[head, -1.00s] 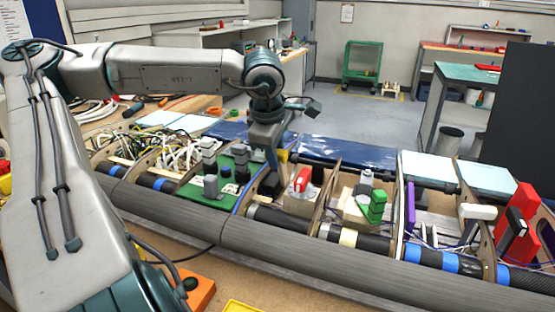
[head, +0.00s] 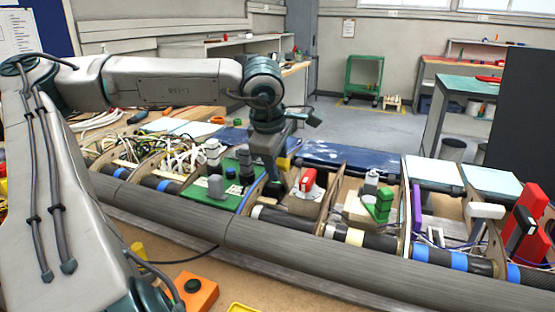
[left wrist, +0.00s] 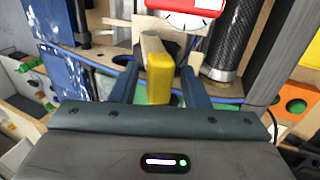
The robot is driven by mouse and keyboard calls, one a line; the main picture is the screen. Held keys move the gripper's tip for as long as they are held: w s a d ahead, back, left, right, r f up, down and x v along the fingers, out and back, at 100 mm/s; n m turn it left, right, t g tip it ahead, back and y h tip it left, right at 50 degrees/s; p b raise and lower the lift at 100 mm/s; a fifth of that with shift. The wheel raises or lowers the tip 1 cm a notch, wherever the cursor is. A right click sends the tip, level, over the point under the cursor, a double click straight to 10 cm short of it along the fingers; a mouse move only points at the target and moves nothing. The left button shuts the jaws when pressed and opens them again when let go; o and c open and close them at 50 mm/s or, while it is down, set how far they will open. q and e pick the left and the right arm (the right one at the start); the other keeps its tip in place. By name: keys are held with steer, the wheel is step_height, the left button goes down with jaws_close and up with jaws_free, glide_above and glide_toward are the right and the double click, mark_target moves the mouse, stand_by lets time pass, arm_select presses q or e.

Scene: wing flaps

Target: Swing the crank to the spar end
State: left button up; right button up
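A yellow crank handle (left wrist: 158,78) stands in the left wrist view, between the two fingers of my left gripper (left wrist: 158,90). A strip of space shows on each side of it, so the fingers look open around it or just short of it, not pressed on it. In the head view my left gripper (head: 278,176) points down into the wing bay, with a bit of yellow (head: 283,163) beside it. The lower crank and its pivot are hidden. The dark tubular spar (left wrist: 232,40) lies right of the handle. My right gripper is not in view.
A red unit with a white dial (left wrist: 188,10) sits just beyond the handle; the red and white unit (head: 308,183) stands right of the gripper in the head view. Wooden ribs, a green block (head: 378,206) and a green plate with grey fittings (head: 222,188) crowd the neighbouring bays.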

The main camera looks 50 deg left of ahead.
arm_select(q)
steer(key=shift+a, duration=0.1)
steer(key=shift+r, duration=0.6)
steer(key=p+v, duration=0.1)
steer(key=v, duration=0.8)
steer(key=shift+s+r, duration=0.25)
steer(key=shift+r, duration=0.05)
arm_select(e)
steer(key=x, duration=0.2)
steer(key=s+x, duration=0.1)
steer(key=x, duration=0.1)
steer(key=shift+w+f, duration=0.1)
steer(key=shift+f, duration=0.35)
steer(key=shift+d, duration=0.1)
